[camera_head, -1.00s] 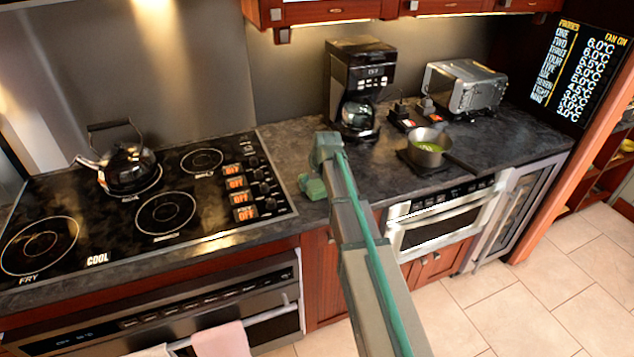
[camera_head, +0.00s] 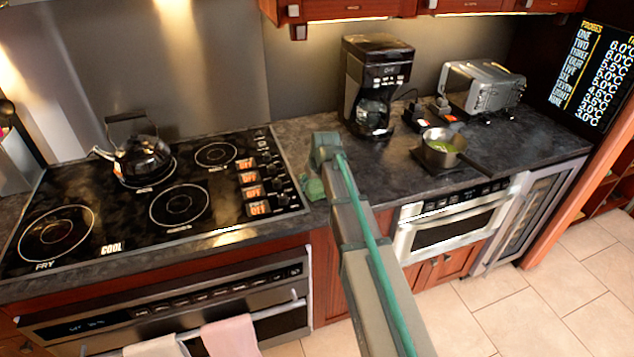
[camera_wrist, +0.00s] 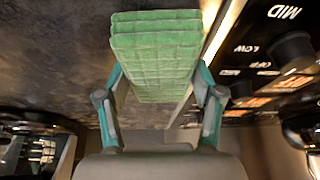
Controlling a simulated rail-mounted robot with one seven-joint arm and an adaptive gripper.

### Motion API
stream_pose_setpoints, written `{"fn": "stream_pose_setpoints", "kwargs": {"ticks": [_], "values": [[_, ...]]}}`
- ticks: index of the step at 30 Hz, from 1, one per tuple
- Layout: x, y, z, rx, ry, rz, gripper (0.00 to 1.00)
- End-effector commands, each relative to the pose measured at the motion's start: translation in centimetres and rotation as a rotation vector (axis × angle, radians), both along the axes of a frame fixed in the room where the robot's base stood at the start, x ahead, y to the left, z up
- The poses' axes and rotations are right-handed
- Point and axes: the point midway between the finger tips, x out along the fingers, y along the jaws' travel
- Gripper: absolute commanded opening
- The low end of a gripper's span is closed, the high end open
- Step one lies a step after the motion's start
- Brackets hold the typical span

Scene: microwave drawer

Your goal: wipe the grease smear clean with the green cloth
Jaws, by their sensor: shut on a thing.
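My gripper (camera_wrist: 159,82) is shut on the green cloth (camera_wrist: 155,45), a quilted folded pad held between its two fingers. In the head view the green cloth (camera_head: 315,188) shows partly behind my arm, at the dark countertop strip beside the cooktop's right edge. In the wrist view the cloth is just beside the cooktop's metal edge (camera_wrist: 226,35). I cannot tell whether the cloth touches the counter. I cannot make out the grease smear in either view; the cloth or my arm may hide it.
The cooktop (camera_head: 225,205) with several knobs and a kettle (camera_head: 140,158) lies left of the cloth. A coffee maker (camera_head: 374,85), toaster (camera_head: 482,88) and pan (camera_head: 442,148) stand to the right. The countertop (camera_head: 390,178) in front of the coffee maker is clear.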

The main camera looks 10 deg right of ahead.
Motion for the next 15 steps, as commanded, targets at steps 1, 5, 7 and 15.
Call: {"fn": "stream_pose_setpoints", "kwargs": {"ticks": [1, 5, 7, 15], "values": [[0.0, 0.1, 0.0, 0.001, 0.000, 0.000, 0.22], [0.0, 0.1, 0.0, 0.001, -0.001, 0.000, 0.22], [0.0, 0.1, 0.1, 0.001, -0.001, 0.000, 0.22], [0.0, 0.0, 1.8, 0.001, -0.002, 0.000, 0.22]]}}
